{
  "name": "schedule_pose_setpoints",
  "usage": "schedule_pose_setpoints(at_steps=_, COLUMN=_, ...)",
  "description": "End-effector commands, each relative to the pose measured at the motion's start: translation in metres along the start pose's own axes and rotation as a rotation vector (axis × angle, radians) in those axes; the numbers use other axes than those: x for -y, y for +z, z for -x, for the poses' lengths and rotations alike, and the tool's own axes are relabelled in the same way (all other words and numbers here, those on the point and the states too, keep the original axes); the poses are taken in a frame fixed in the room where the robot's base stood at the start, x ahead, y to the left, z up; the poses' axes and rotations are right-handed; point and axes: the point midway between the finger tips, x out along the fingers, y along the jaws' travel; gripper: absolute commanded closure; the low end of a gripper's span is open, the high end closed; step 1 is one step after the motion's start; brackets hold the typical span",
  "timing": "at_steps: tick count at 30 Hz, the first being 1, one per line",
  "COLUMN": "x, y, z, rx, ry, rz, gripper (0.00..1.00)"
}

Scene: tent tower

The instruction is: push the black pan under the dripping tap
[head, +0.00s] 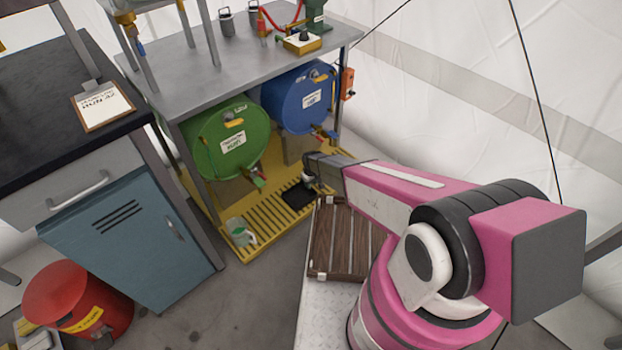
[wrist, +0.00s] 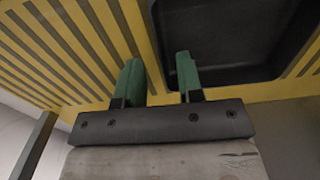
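The black pan (head: 297,196) lies on the yellow slatted grate (head: 270,207) below the drums. In the wrist view the pan (wrist: 235,40) fills the upper right, its near corner by my fingers. My gripper (wrist: 160,80) has two green fingers apart with nothing held between them. The right finger overlaps the pan's near-left corner, the left one is over the slats; I cannot tell whether they touch the pan. The green drum's tap (head: 259,182) is left of the pan, and the blue drum's tap (head: 326,134) is behind it. No drip is visible at either tap.
A green drum (head: 215,150) and a blue drum (head: 290,95) lie under a grey table (head: 205,75). A pale green jug (head: 240,231) stands on the grate's front left. A blue cabinet (head: 130,240) stands left.

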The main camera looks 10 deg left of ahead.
Motion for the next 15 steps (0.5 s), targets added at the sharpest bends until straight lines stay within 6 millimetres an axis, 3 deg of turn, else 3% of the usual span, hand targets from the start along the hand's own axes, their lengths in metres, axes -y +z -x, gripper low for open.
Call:
schedule_pose_setpoints(at_steps=1, x=-0.001, y=-0.001, z=-0.012, rx=0.001, ry=0.000, rz=0.000, gripper=0.66)
schedule_pose_setpoints(at_steps=6, x=0.000, y=-0.001, z=-0.034, rx=0.001, ry=0.000, rz=0.000, gripper=0.66)
schedule_pose_setpoints(at_steps=15, x=0.000, y=0.000, z=-0.041, rx=0.000, ry=0.000, rz=0.000, gripper=0.66)
